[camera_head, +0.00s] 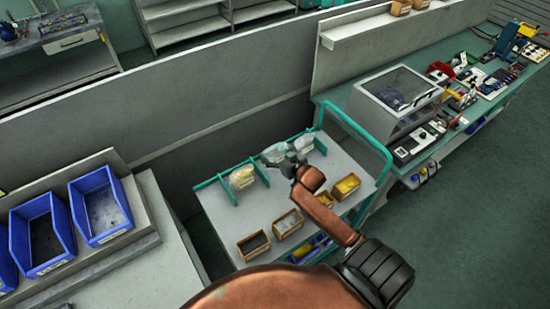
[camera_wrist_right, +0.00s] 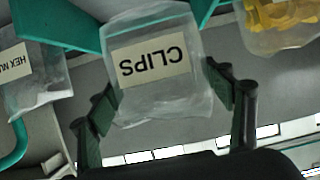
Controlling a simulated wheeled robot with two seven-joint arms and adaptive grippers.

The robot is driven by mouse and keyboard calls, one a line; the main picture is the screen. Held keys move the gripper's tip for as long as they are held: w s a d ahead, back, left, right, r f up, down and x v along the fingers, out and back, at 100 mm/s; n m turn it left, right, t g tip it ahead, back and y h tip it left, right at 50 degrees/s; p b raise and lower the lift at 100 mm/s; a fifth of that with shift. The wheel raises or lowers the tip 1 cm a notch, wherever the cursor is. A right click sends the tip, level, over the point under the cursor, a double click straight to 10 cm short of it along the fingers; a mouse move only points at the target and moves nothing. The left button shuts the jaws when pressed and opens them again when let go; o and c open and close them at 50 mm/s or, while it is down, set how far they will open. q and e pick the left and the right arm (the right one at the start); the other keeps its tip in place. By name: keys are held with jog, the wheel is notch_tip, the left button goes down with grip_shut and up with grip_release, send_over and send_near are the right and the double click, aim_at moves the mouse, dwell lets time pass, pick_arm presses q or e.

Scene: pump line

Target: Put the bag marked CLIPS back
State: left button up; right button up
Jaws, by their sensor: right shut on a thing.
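The clear bag marked CLIPS (camera_wrist_right: 158,88) is between the two fingers of my right gripper (camera_wrist_right: 161,82) in the right wrist view; its label reads upside down there. In the head view my right gripper (camera_head: 284,162) is at the back edge of the cart (camera_head: 262,208), with the pale bag (camera_head: 273,152) at its tip, among teal dividers. The bag hangs near the gap between two dividers (camera_wrist_right: 62,26); I cannot tell whether it touches the cart. My left gripper is not in view.
A bag marked HEX NU… (camera_wrist_right: 35,85) and a bag of yellow pieces (camera_wrist_right: 282,22) flank the CLIPS bag. Several small boxes, one with dark contents (camera_head: 253,245), stand along the cart's front. Blue bins (camera_head: 100,205) are at left; a workbench (camera_head: 345,100) is at right.

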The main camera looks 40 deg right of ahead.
aim_at(278, 160)
jog(key=shift+w+d+f, duration=0.15)
jog(key=shift+d+f, duration=0.15)
jog(key=shift+f, duration=0.05)
notch_tip(278, 160, down, 2)
jog(key=shift+f, duration=0.75)
jog(key=o, duration=1.1)
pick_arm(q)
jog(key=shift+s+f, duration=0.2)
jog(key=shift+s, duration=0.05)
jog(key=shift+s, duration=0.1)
